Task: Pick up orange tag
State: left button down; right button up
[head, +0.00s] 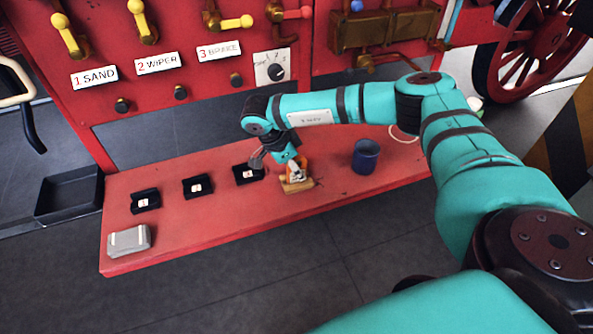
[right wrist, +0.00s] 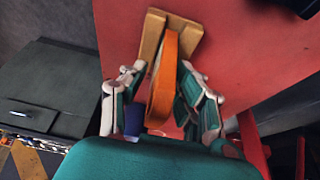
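The orange tag (right wrist: 163,75) stands on edge in a light wooden holder (right wrist: 150,38) in the right wrist view. In the head view the wooden holder (head: 298,188) is on the red shelf, and the orange tag is mostly hidden by my gripper. My right gripper (head: 293,172) is down at the holder. In the right wrist view my right gripper (right wrist: 163,82) has its fingers apart, one on each side of the tag. The right finger is close to the tag; I cannot tell whether it touches. My left gripper is not in view.
The red shelf (head: 230,222) also bears a blue mug (head: 365,156) right of the holder, several small black trays (head: 198,187) to the left, and a grey box (head: 129,241) at the left end. Levers and labels cover the red panel (head: 215,85) behind.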

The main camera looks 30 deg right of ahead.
aim_at(297, 160)
grip_shut()
jog(key=shift+r, duration=0.15)
jog(key=shift+r, duration=0.25)
jog(key=r+b, duration=0.1)
jog(key=r, duration=0.1)
jog(key=shift+s+a+r+b, duration=0.2)
jog(key=shift+s+r+b, duration=0.1)
jog(key=shift+b, duration=0.05)
jog(key=s+a+r+b, duration=0.1)
jog(key=s+a, duration=0.3)
jog(key=s, duration=0.2)
jog(key=s+a+b, duration=0.2)
jog(key=s+a, duration=0.2)
jog(key=s, duration=0.3)
jog(key=shift+r, duration=0.35)
